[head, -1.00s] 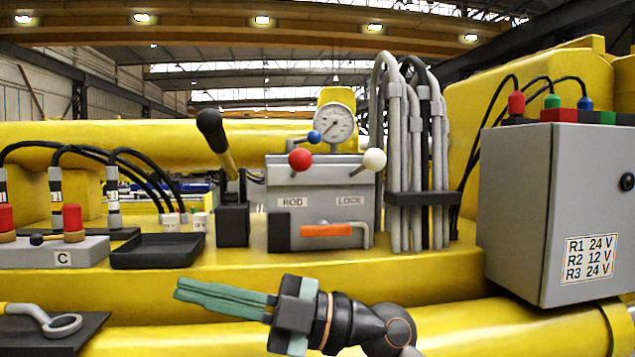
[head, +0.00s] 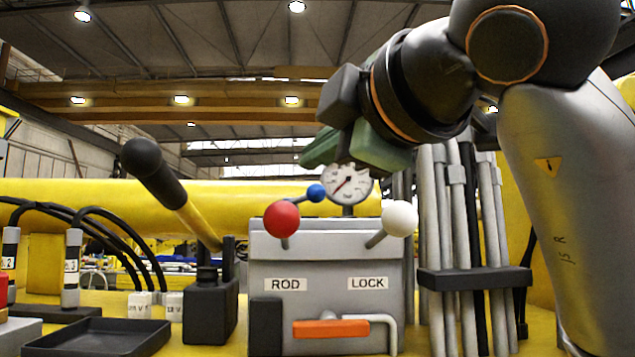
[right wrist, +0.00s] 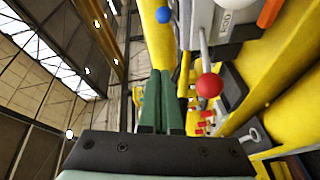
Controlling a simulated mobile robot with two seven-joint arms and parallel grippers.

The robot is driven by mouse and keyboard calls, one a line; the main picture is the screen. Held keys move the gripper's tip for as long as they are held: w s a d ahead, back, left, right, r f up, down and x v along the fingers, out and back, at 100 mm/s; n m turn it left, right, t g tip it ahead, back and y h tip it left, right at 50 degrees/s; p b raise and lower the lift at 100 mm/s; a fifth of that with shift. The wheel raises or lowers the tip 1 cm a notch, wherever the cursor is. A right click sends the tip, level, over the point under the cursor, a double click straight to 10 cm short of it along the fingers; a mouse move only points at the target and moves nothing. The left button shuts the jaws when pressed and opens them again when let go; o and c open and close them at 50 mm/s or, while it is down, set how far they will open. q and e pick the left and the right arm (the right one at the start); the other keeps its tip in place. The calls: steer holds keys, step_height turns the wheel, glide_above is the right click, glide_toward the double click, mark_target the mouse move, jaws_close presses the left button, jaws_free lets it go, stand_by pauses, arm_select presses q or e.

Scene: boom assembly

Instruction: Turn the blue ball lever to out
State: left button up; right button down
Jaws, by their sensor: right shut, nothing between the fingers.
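The blue ball lever (head: 316,193) stands at the back of the grey control box (head: 330,252), behind the red ball and left of the gauge. Its ball also shows at the top of the right wrist view (right wrist: 163,15). My right gripper (head: 306,161) has green fingers and is shut and empty. In the head view its tips appear just above the blue ball, apart from it. In the right wrist view the shut fingers (right wrist: 161,75) point up toward the ball with a gap between. How the lever is marked for out cannot be read. My left gripper is not in view.
A red ball lever (head: 282,219) and a white ball lever (head: 400,218) stand on the box front. A pressure gauge (head: 349,184) sits close below my gripper. Grey hoses (head: 465,230) rise at right; a black-handled lever (head: 160,172) leans at left.

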mark_target(311, 188)
steer(key=p+x, duration=0.3)
steer(key=x, duration=0.6)
steer(key=shift+w+a+r+p, duration=0.1)
steer(key=shift+w+a+p, duration=0.1)
steer(key=shift+p, duration=0.15)
steer(key=w+d, duration=0.1)
steer(key=w+d+f, duration=0.1)
steer(key=d, duration=0.1)
steer(key=shift+w+f+p, duration=0.2)
steer(key=shift+p, duration=0.2)
steer(key=shift+w+d+f+b, duration=0.1)
steer(key=shift+w+d+b, duration=0.05)
steer(key=shift+d+b, duration=0.7)
steer(key=shift+a, duration=0.1)
